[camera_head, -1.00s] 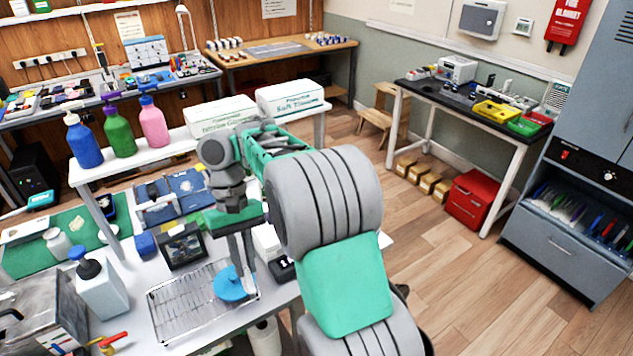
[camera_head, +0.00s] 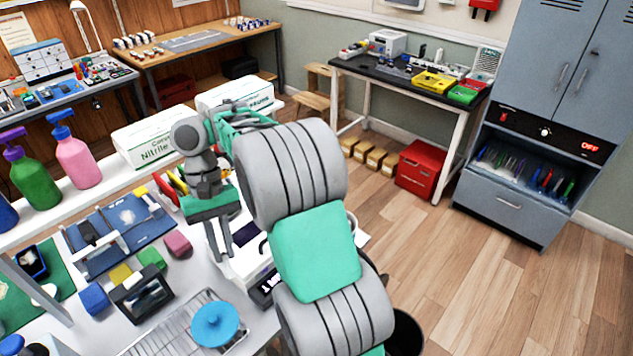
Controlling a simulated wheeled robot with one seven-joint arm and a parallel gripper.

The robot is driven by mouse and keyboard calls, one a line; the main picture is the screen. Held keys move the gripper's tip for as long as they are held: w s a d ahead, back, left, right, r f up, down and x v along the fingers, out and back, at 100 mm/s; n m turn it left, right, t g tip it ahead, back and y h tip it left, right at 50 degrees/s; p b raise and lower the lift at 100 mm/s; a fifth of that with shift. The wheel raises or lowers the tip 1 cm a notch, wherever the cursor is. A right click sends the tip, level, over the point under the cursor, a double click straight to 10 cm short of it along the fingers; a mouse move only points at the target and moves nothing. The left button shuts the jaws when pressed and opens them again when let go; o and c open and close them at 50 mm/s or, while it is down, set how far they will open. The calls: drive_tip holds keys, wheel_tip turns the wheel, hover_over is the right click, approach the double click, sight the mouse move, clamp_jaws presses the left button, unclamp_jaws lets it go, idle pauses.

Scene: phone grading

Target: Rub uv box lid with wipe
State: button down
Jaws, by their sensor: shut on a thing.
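My gripper (camera_head: 221,256) points down over the right part of the white table, its two grey fingers close together. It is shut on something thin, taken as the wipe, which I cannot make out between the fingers. Just right of and below the fingertips is a white box-like device (camera_head: 243,268) with a dark panel. It may be the UV box, but my arm hides much of it and I cannot tell its lid. I cannot tell whether the fingers touch it.
A wire rack (camera_head: 160,335) with a round blue item (camera_head: 215,323) lies at the front. A black-framed stand (camera_head: 142,292) and coloured blocks sit left of my gripper. Glove boxes (camera_head: 150,138) and pump bottles (camera_head: 78,160) stand on a raised shelf. Floor at right is clear.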

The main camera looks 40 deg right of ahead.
drive_tip(key=shift+w+a+f+m+y, duration=0.25)
drive_tip(key=shift+f+m+y, duration=0.15)
drive_tip(key=shift+m, duration=0.5)
drive_tip(key=m, duration=0.1)
drive_tip(key=f+m+y, duration=0.1)
drive_tip(key=m, duration=0.1)
drive_tip(key=shift+w+y+p, duration=0.3)
drive_tip(key=shift+w, duration=0.05)
drive_tip(key=w+d+m+t+y+p, duration=0.1)
drive_tip(key=w+d+m+t+y, duration=0.15)
drive_tip(key=d+m+t, duration=0.55)
drive_tip(key=w+d+m+t+y+p, duration=0.2)
drive_tip(key=w+m+t, duration=0.15)
drive_tip(key=m, duration=0.75)
drive_tip(key=s+d+r+m+t+h+p, duration=0.1)
drive_tip(key=s+d+m+t+h, duration=0.1)
drive_tip(key=d+m+t+h, duration=0.45)
drive_tip(key=s+d+r+m+t+h, duration=0.1)
drive_tip(key=d+r+m+h, duration=0.15)
drive_tip(key=d+m, duration=0.5)
wheel_tip(320, 180, down, 6)
drive_tip(key=d+n+b, duration=0.1)
drive_tip(key=n+b, duration=0.1)
drive_tip(key=b, duration=0.3)
drive_tip(key=shift+h, duration=0.45)
